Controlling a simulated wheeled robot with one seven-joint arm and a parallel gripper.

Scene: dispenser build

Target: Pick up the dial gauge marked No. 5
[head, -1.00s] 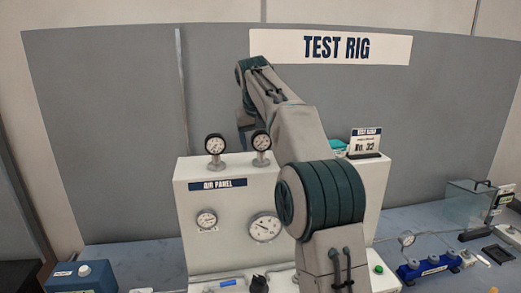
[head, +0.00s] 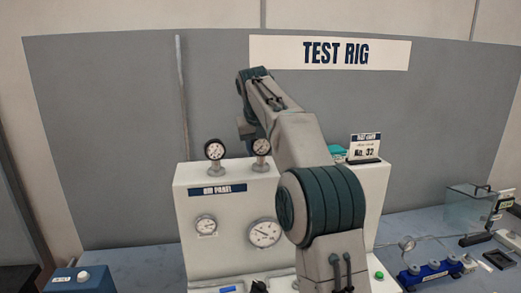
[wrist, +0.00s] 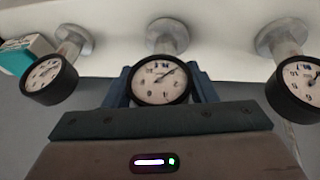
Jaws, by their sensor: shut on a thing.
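Three round dial gauges with black rims and white faces stand on short posts in a row, in the wrist view. My gripper (wrist: 161,90) is shut on the middle gauge (wrist: 160,82), one blue finger on each side. The left gauge (wrist: 47,78) and right gauge (wrist: 301,82) are clear of the fingers. The head view shows two gauges on the panel top, one at left (head: 214,150) and one partly beside my arm (head: 261,147); my arm hides the area to their right. I cannot read a No. 5 mark on any gauge.
The white air panel (head: 190,240) carries two more gauges, a small one (head: 206,226) and a larger one (head: 264,233), on its front. A No. 32 card (head: 365,147) and a teal object (head: 336,150) stand on its right top. A clear box (head: 466,207) is further right.

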